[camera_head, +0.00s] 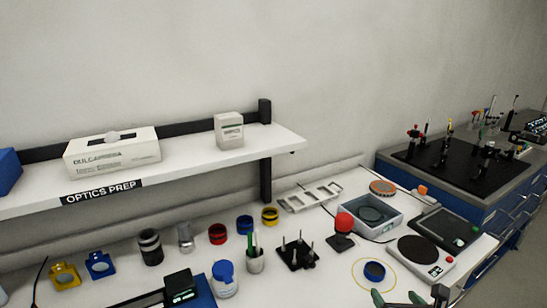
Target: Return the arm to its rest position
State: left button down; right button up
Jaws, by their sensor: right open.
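My right gripper (409,297) shows at the bottom edge, right of centre, with its two fingertips spread apart and nothing visible between them. Most of the right arm is out of the picture. A dark cylinder with a blue rim (375,271) stands on the white bench inside a yellow ring marking, just above and left of the gripper in the picture and apart from it. My left gripper is not in view.
A balance with a round dark plate (418,249) stands right of the ring, and a grey tray (368,215) lies behind it. A black post holder (298,254) and a red-topped item (343,224) stand to the left. A shelf (205,160) overhangs the bench's back.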

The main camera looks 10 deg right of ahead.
jog(key=s+a+f+m+g+y, duration=0.1)
jog(key=s+a+f+m+g, duration=0.2)
jog(key=s+m, duration=0.6)
jog(key=s+a+m+g, duration=0.35)
jog(key=s+m, duration=0.25)
jog(key=m, duration=0.6)
jog(key=s+a+f+m+g+y, duration=0.1)
jog(key=s+a+f+m+g, duration=0.2)
jog(key=s+m, duration=0.6)
notch_tip(320, 180, down, 24)
jog(key=a+m+g+b, duration=0.1)
jog(key=b, duration=0.1)
jog(key=s+d+f+g+b, duration=0.1)
jog(key=s+d+f, duration=0.1)
jog(key=s+f, duration=1.3)
notch_tip(320, 180, down, 2)
jog(key=shift+s+d+f+b, duration=0.2)
jog(key=shift+s+d+b, duration=0.05)
jog(key=shift+s+b, duration=0.15)
jog(key=shift+g, duration=0.25)
